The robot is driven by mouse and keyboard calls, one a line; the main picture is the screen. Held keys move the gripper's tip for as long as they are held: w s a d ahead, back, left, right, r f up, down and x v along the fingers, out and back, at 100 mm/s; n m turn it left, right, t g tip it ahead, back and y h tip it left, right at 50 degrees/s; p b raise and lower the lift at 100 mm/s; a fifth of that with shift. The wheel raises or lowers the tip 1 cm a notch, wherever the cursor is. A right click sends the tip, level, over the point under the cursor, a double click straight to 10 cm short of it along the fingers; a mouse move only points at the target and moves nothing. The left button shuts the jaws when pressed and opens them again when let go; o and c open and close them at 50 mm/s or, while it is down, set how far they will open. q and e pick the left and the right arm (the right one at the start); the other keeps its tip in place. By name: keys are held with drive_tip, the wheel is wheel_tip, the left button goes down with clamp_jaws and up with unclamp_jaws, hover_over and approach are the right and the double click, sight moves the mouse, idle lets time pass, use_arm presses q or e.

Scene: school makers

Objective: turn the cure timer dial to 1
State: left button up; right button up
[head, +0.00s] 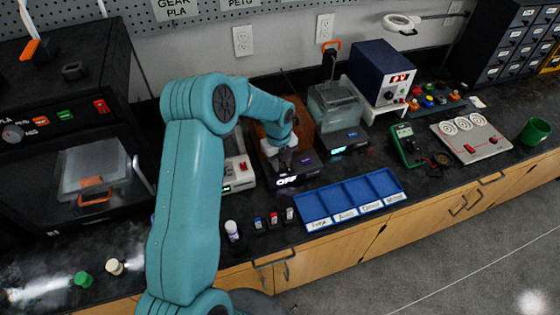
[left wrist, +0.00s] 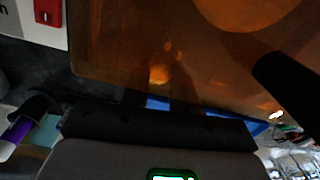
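The cure station has an amber-brown hood (head: 268,132) and a dark base with a lit display reading OFF (head: 288,181). My left gripper (head: 282,158) is in front of the hood, over the base and just above the display. I cannot make out the dial; the gripper covers part of the base. In the left wrist view the amber hood (left wrist: 190,45) fills the upper part, with dark shapes at the right and lower left. Whether the fingers are open, or touch anything, is unclear. My right gripper is not in view.
A blue divided tray (head: 355,214) lies right of the base. A clear-lidded wash unit (head: 338,105) is behind right, and a white device (head: 238,172) is left of the base.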

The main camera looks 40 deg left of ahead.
use_arm(q)
clamp_jaws()
drive_tip(key=shift+m, duration=1.6)
drive_tip(key=o, duration=0.9)
unclamp_jaws()
drive_tip(key=shift+w+a+f, duration=0.1)
drive_tip(key=shift+f, duration=0.05)
drive_tip(key=shift+c, duration=0.2)
wheel_tip(320, 180, up, 16)
drive_tip(key=b, duration=0.1)
drive_tip(key=shift+s+a+r+b, duration=0.15)
drive_tip(key=shift+s+r+b, duration=0.1)
drive_tip(key=shift+s+b, duration=0.1)
